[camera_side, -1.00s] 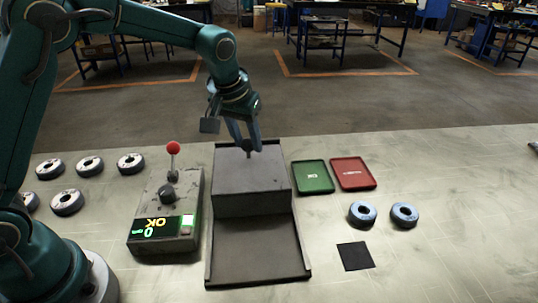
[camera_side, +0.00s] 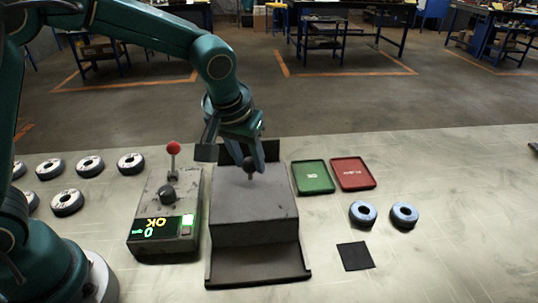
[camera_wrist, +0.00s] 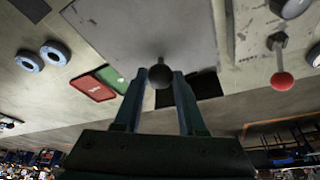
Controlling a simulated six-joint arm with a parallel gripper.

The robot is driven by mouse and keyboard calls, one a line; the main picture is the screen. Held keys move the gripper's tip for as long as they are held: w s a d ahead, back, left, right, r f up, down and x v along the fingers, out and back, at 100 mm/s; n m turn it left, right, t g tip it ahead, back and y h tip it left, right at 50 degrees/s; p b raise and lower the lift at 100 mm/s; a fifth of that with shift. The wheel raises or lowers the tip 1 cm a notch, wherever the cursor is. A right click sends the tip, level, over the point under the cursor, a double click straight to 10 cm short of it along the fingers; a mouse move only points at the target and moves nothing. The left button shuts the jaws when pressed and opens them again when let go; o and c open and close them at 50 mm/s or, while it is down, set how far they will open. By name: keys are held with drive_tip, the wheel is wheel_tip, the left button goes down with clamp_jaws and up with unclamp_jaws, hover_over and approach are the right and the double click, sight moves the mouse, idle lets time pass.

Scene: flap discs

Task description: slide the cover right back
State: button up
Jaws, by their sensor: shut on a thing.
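The cover (camera_side: 252,215) is a dark grey box-shaped hood on a flat base with raised side rails (camera_side: 258,272). A round black knob (camera_side: 249,163) stands on top of it, near its far edge. My gripper (camera_side: 251,165) is shut on this knob. In the wrist view the knob (camera_wrist: 160,75) sits between the two fingertips, with the cover's top (camera_wrist: 150,35) beyond. The base shows bare both in front of the cover and behind it, where a dark strip is visible. What lies under the cover is hidden.
Left of the base stands a grey control box (camera_side: 165,212) with a red-knobbed lever (camera_side: 173,148) and a lit display reading OK. Right are a green tray (camera_side: 313,177), a red tray (camera_side: 353,174), two blue discs (camera_side: 384,214) and a black square (camera_side: 355,256). Several grey discs (camera_side: 90,166) lie left.

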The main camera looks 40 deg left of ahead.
sight(256, 195)
drive_tip(key=shift+s+d, duration=1.95)
drive_tip(key=shift+d, duration=0.1)
drive_tip(key=o, duration=1)
drive_tip(key=shift+s, duration=0.1)
drive_tip(key=shift+r, duration=4.05)
